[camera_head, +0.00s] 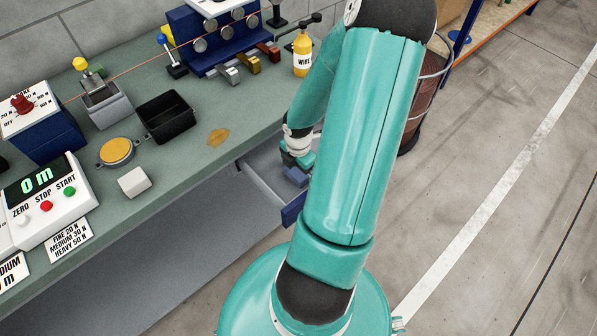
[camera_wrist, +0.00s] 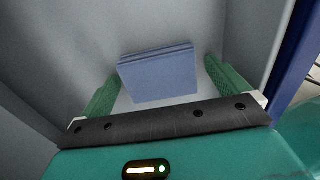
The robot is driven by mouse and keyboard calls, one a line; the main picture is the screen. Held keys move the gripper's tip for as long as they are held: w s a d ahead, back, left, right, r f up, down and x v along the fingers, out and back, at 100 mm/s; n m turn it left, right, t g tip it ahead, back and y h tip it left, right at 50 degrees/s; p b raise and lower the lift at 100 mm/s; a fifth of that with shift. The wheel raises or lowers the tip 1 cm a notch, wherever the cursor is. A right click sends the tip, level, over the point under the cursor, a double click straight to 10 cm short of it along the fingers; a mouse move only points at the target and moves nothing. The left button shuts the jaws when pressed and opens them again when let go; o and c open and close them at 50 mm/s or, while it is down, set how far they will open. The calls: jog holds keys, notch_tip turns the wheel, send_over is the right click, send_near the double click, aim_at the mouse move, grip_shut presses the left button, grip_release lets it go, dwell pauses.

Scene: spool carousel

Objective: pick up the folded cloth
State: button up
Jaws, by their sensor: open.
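The folded cloth (camera_wrist: 160,76) is a blue, layered stack lying in an open grey drawer. In the wrist view it sits between and a little beyond the two green fingers of my gripper (camera_wrist: 165,90). The fingers are wide apart and a gap shows on each side of the cloth. In the head view a small part of the blue cloth (camera_head: 297,175) shows in the drawer (camera_head: 262,184), beside my gripper; my arm hides much of the rest. My gripper points down into the drawer.
The drawer's walls rise close around my gripper, with a blue front (camera_head: 292,208). Above it is the green workbench (camera_head: 225,170) with a black tray (camera_head: 166,117), a white block (camera_head: 134,182), a yellow bottle (camera_head: 303,54) and a control box (camera_head: 47,200). The floor at right is clear.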

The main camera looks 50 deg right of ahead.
jog(key=c, duration=1)
jog(key=shift+r, duration=0.25)
